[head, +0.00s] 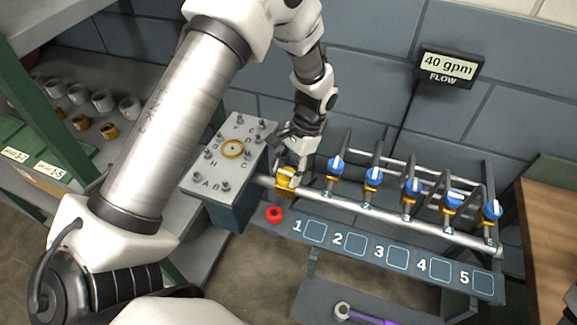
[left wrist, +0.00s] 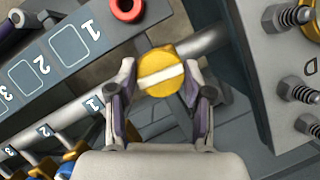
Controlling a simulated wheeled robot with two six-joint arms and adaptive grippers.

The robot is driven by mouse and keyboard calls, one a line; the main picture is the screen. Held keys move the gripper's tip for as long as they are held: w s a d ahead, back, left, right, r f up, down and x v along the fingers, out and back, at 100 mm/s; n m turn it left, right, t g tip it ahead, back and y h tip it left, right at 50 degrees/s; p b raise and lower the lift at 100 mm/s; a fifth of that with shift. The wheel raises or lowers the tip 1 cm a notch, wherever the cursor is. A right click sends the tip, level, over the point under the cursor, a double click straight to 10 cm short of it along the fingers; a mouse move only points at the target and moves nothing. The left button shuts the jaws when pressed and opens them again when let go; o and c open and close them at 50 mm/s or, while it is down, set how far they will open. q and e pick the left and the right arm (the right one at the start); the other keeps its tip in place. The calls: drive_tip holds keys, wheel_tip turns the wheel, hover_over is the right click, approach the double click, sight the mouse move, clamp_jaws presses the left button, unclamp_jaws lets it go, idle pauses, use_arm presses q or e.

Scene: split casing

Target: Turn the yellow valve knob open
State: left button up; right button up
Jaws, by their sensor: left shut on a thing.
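The yellow valve knob (head: 286,178) sits at the left end of the grey pipe, beside the bolted block. In the left wrist view the knob (left wrist: 160,72) has a white stripe across its face, tilted slightly and roughly along the pipe, though not exactly in line. My left gripper (head: 290,168) reaches down from above and is shut on the knob. In the left wrist view its two fingers (left wrist: 160,88) stand on either side of the knob. The fingers partly hide the knob in the head view. My right gripper is not in view.
Several blue-handled valves (head: 373,174) line the pipe (head: 380,218) to the right. A red ring (head: 274,214) lies by the numbered panel (head: 398,258). The bolted block (head: 228,160) stands close left. A wall display (head: 449,66) reads 40 gpm. A purple-handled tool (head: 368,318) lies below.

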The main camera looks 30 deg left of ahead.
use_arm(q)
drive_tip(key=shift+s+f+n, duration=0.1)
drive_tip(key=shift+n, duration=0.5)
drive_tip(key=shift+h, duration=0.3)
drive_tip(key=o, duration=1.2)
drive_tip(key=shift+c, duration=0.2)
drive_tip(key=shift+p, duration=0.3)
drive_tip(key=v, duration=1.2)
drive_tip(key=shift+w, duration=0.25)
